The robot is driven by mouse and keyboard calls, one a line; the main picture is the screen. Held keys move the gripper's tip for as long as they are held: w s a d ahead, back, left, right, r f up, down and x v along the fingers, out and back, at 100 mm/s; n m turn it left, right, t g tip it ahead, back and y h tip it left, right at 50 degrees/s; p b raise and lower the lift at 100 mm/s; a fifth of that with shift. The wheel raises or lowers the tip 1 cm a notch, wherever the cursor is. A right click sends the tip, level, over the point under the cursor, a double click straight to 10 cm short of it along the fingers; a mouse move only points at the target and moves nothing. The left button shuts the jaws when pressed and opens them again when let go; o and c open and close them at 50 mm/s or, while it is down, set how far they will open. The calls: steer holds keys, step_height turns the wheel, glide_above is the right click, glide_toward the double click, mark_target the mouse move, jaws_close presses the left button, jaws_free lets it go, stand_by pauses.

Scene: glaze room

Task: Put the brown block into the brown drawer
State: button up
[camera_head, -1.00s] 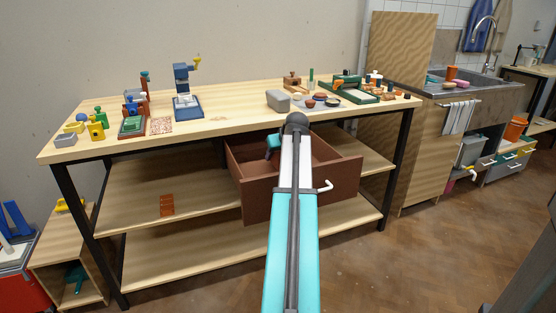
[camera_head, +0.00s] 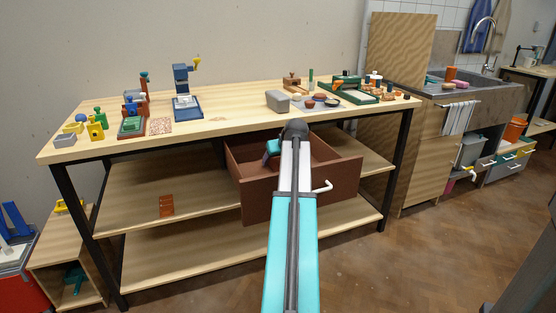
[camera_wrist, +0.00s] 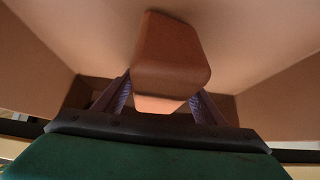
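The brown drawer (camera_head: 285,200) is pulled open under the bench top, its white handle on the front. My arm reaches over the drawer front, and my gripper (camera_head: 270,150) is partly hidden behind the arm, inside the drawer opening. In the wrist view the brown block (camera_wrist: 171,52) sits between the two fingers of my gripper (camera_wrist: 163,98), which touch its sides. Pale brown drawer surfaces surround it. The block is hidden in the head view. I cannot tell whether it touches the drawer floor.
The wooden bench top (camera_head: 225,125) above carries a grey container (camera_head: 278,101), small bowls, a blue press (camera_head: 186,105) and other tools close to the drawer. An orange-brown rack (camera_head: 166,205) stands on the shelf at left. The floor in front is clear.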

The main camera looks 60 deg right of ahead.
steer(key=p+v, duration=0.2)
steer(key=v, duration=1)
steer(key=shift+r, duration=0.15)
stand_by(0.7)
